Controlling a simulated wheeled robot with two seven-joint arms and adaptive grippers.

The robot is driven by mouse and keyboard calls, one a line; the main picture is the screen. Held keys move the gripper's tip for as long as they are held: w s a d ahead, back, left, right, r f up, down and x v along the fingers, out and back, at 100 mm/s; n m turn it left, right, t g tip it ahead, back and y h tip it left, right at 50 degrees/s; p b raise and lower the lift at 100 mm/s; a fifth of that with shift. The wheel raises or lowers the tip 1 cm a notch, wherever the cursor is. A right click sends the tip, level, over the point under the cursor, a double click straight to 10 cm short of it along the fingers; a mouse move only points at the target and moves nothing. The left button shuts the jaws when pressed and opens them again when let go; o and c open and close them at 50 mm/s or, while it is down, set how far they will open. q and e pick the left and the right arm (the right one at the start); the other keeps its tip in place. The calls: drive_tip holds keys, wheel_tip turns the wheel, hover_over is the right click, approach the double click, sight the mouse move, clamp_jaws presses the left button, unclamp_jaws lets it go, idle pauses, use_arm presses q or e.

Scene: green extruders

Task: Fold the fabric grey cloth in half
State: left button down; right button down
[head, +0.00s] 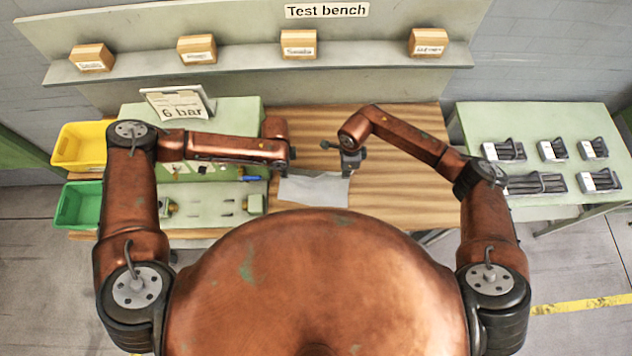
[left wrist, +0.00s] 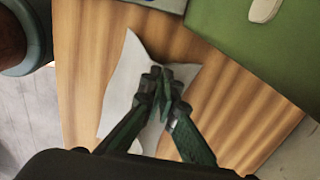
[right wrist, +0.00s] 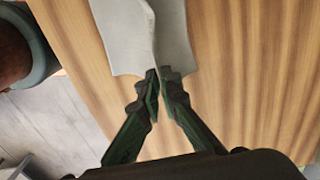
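The grey cloth (head: 313,191) lies on the wooden bench top near its front edge, partly hidden by my body. My left gripper (head: 284,172) is at its left side. In the left wrist view its fingertips (left wrist: 162,76) are closed together on the cloth (left wrist: 122,92), which is creased around them. My right gripper (head: 348,172) is at the cloth's right side. In the right wrist view its fingertips (right wrist: 160,76) are closed at the cloth's edge, and a raised fold of the cloth (right wrist: 125,38) runs into them. The pinched fabric itself is mostly hidden by the fingers.
A green panel (head: 245,115) with fittings and a "6 bar" sign (head: 180,104) is left of the cloth. Yellow (head: 82,146) and green (head: 78,205) bins stand further left. The wooden bench (head: 410,185) is clear right of the cloth. A side table (head: 530,120) holds several dark parts.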

wheel_tip(320, 180, up, 8)
drive_tip(key=p, duration=0.7)
drive_tip(key=shift+r, duration=0.25)
idle(0.3)
